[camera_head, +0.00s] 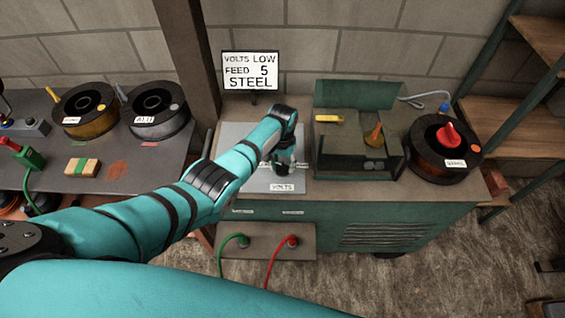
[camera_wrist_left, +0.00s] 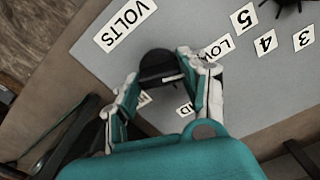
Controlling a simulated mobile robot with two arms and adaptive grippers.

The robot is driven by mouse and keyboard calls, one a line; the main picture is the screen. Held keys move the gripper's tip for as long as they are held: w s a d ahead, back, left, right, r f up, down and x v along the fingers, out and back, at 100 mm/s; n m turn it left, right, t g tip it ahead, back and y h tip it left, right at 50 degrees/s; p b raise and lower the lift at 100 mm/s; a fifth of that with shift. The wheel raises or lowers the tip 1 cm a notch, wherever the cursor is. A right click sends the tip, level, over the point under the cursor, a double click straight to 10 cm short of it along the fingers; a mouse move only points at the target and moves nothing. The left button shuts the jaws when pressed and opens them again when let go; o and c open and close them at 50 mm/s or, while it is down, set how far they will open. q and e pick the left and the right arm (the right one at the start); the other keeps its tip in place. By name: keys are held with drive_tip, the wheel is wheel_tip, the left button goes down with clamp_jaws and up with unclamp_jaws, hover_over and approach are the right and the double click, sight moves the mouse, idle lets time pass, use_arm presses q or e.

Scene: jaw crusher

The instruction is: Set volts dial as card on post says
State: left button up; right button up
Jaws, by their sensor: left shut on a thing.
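The card (camera_head: 250,71) beside the post (camera_head: 190,60) reads "VOLTS LOW, FEED 5, STEEL". The volts dial is a round black knob (camera_wrist_left: 158,64) on a grey panel (camera_head: 232,143), with a VOLTS label (camera_head: 282,187) near it. My left gripper (camera_head: 284,168) reaches down over the panel, its fingers shut on the two sides of the knob. In the left wrist view a short white mark shows on the knob, toward the finger by the LOW label (camera_wrist_left: 217,47). Another label, ending "ID", is partly covered; the exact setting is hard to tell. My right gripper is out of view.
A second black knob (camera_wrist_left: 290,3) with number labels sits at the wrist view's top edge. A spool with a red cone (camera_head: 447,145) and an open box (camera_head: 358,150) stand to the right. Two labelled spools (camera_head: 158,108) stand on the left table. Cables hang in front.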

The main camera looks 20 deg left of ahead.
sight(283, 165)
use_arm(q)
drive_tip(key=shift+r, duration=0.1)
idle(0.4)
drive_tip(key=o, duration=1.2)
drive_tip(key=shift+c, duration=0.2)
wheel_tip(283, 165, up, 12)
